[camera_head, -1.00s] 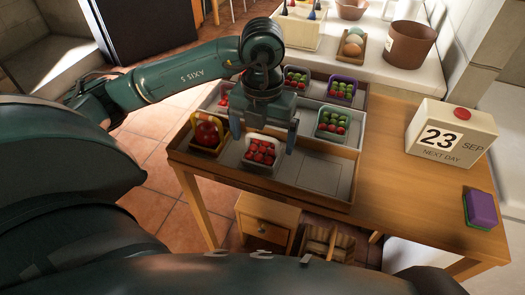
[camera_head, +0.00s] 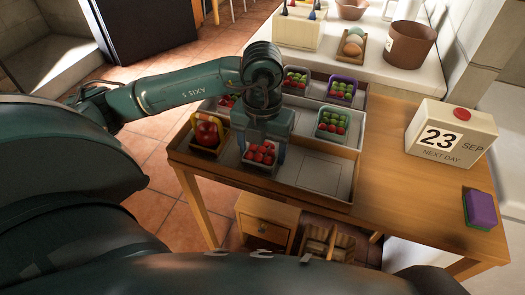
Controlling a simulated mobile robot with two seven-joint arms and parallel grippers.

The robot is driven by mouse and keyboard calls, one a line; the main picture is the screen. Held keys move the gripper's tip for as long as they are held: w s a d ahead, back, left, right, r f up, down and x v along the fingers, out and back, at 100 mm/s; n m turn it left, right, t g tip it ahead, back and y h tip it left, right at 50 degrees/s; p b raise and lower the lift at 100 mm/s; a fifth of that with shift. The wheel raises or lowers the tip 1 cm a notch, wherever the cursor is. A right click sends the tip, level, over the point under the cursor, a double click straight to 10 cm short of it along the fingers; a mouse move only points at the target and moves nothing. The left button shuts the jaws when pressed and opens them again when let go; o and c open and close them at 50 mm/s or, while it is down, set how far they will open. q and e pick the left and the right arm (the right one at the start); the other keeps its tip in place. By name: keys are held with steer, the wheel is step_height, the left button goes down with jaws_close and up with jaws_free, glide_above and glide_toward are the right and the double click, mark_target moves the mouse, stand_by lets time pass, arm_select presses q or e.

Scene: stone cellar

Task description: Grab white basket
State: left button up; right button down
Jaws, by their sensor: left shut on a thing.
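The white basket (camera_head: 260,168) holds several red fruits and sits in the front compartments of the wooden tray (camera_head: 262,183). My left gripper (camera_head: 262,150) reaches down over it from above, with its fingers at the basket's left and right sides. It is shut on the basket; the gripper body hides the basket's back part. My right gripper is not in view.
A green basket (camera_head: 333,124), a purple basket (camera_head: 341,90) and others stand behind. An empty compartment (camera_head: 322,174) lies to the right. A calendar box (camera_head: 450,135) and purple-green block (camera_head: 480,208) stand on the table.

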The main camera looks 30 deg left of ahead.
arm_select(q)
steer(key=shift+c, duration=0.9)
steer(key=shift+r, duration=0.1)
